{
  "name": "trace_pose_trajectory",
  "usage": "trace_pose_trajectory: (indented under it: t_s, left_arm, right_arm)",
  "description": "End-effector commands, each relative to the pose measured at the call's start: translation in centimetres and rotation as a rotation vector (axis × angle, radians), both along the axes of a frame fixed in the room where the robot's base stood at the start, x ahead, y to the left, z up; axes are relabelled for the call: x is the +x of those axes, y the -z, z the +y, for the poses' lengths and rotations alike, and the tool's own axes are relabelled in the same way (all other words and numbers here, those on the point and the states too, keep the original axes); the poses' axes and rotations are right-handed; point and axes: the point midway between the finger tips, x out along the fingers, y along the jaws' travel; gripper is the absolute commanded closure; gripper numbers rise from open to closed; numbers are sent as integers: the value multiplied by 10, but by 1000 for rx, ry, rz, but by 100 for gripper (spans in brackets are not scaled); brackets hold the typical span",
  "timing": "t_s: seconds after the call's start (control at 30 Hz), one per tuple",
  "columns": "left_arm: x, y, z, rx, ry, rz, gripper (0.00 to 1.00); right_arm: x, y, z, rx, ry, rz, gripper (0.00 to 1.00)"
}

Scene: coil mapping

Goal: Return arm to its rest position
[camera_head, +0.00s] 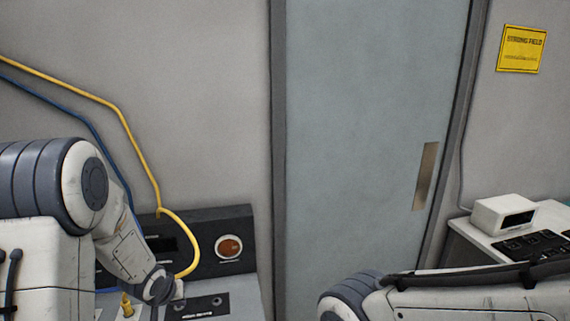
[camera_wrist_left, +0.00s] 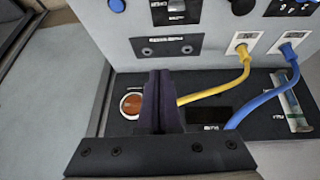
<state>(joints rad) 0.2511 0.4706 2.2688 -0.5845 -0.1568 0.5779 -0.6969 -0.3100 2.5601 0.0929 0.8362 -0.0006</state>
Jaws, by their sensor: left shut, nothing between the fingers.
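My left arm (camera_head: 92,185) comes in from the left, bent down over the control console. My left gripper (camera_head: 163,290) is low over the console's panel at the bottom of the head view, mostly hidden by the wrist. In the left wrist view its dark fingers (camera_wrist_left: 160,102) are together, with nothing between them. They appear in front of the black console strip with the orange round button (camera_wrist_left: 131,105). My right arm (camera_head: 450,298) lies across the bottom right of the head view. Its gripper is outside the picture.
A yellow cable (camera_head: 125,125) and a blue cable (camera_head: 85,118) run down to the console close to my left arm. The yellow plug (camera_wrist_left: 243,52) and blue plug (camera_wrist_left: 288,52) sit in panel sockets. A grey door (camera_head: 365,130) and a white box (camera_head: 502,212) stand to the right.

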Motion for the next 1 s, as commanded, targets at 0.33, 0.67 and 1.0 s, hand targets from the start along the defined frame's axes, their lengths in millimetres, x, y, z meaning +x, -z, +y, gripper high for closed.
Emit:
trace_pose_trajectory:
  t_s: [0.33, 0.67, 1.0]
  left_arm:
    - [-157, -58, -189, 133, 505, 285, 100]
    - [-287, -71, -228, 108, 848, 472, 100]
    - [-293, -73, -228, 107, 864, 486, 100]
  right_arm:
    - [0, 33, 0, 0, 1, 0, 22]
    - [0, 43, 0, 0, 2, 0, 22]
    - [0, 42, 0, 0, 2, 0, 22]
